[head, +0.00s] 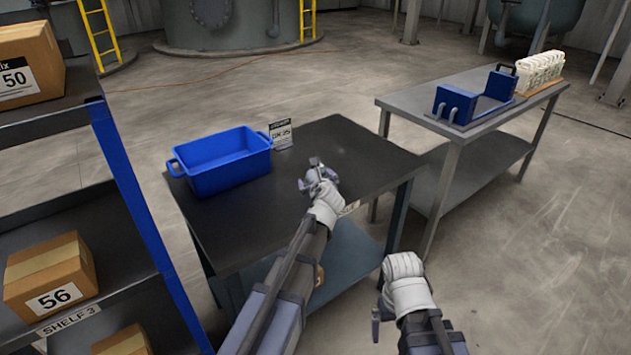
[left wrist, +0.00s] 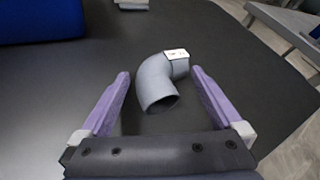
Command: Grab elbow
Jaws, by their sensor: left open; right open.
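A grey pipe elbow (left wrist: 156,82) with a small white label lies on the dark table top (head: 262,215). In the left wrist view it sits between and just ahead of the two purple fingers of my left gripper (left wrist: 155,85), which are open and apart from it. In the head view my left gripper (head: 317,175) is over the table and hides most of the elbow. My right gripper (head: 378,318) hangs beside the table's front right corner, open and empty.
A second grey table (head: 465,133) at right holds a blue fixture (head: 456,104) and white plates (head: 540,67). Shelving with boxes (head: 50,274) stands at left.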

